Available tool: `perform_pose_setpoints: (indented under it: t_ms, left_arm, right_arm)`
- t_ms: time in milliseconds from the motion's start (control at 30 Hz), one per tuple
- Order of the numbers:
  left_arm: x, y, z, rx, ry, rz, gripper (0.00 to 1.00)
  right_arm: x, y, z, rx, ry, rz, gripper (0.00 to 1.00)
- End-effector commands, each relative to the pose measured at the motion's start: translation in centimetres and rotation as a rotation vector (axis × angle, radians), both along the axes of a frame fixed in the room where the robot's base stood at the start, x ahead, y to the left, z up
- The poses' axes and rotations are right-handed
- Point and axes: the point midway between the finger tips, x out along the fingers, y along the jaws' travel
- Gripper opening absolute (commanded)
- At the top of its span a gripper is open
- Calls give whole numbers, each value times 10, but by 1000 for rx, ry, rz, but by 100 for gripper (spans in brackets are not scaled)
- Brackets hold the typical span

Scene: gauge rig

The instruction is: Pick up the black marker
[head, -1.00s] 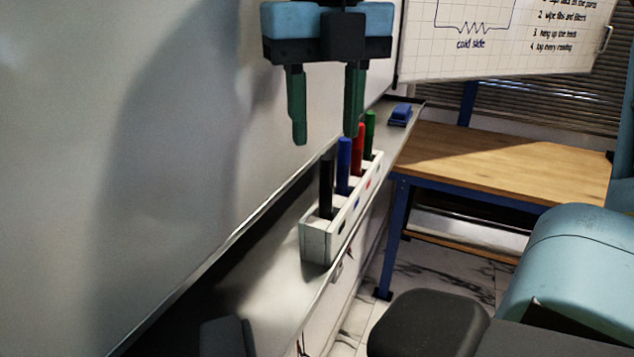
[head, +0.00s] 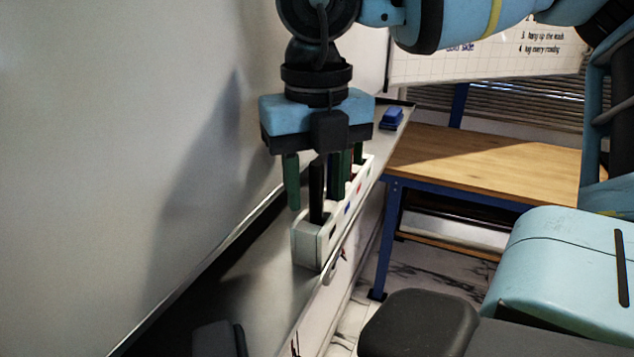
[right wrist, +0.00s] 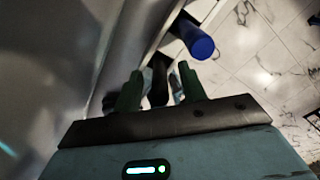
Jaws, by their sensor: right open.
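The black marker (head: 316,192) stands upright in the front slot of a white marker holder (head: 307,250) on the whiteboard's tray. My right gripper (head: 315,203) is open above the holder, pointing down. In the head view its green fingers come down on either side of the black marker. In the right wrist view the dark marker (right wrist: 158,84) shows between the two fingers (right wrist: 158,90), with no clear sign of contact. The other markers in the holder are partly hidden behind the gripper in the head view. My left gripper is not in view.
A blue marker (right wrist: 195,42) stands close beside the fingers in the right wrist view. The whiteboard (head: 110,140) rises just left of the gripper. A blue eraser (head: 391,118) lies farther along the tray (head: 240,285). A wooden table (head: 480,160) stands to the right.

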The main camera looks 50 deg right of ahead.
Motion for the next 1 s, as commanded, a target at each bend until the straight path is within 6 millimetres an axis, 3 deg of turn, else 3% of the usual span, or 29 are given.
perform_pose_setpoints:
  t_ms: [133, 433, 767, 1000]
  left_arm:
    - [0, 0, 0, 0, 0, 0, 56]
    - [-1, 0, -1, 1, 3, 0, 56]
    - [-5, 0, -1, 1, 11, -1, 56]
    - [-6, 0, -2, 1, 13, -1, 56]
  right_arm:
    - [0, 0, 0, 0, 0, 0, 40]
    - [0, 0, 0, 0, -1, 0, 1]
    - [0, 0, 1, 0, -1, 0, 0]
    - [1, 0, 17, -1, -3, -2, 0]
